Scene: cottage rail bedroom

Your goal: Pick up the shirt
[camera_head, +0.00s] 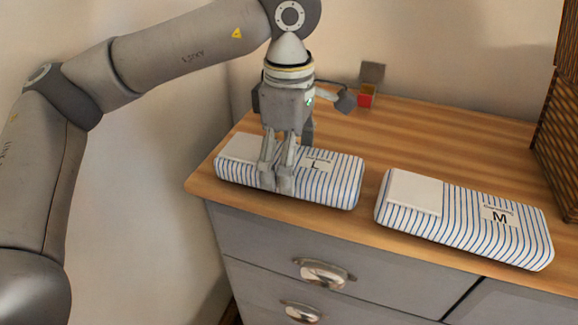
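A folded blue-and-white striped shirt labelled L (338,183) lies flat near the left end of the wooden dresser top. A second folded striped shirt labelled M (470,230) lies to its right, apart from it. My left gripper (291,160) points down over the L shirt. Its fingers are spread, one in front over the shirt's near side and one at its far side. The far fingertip is hidden, and I cannot tell whether the fingers touch the shirt. My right gripper is out of view.
The dresser top (430,148) is clear behind the shirts. A dark woven basket (562,140) stands at the right. Grey drawers with metal handles (324,273) are below.

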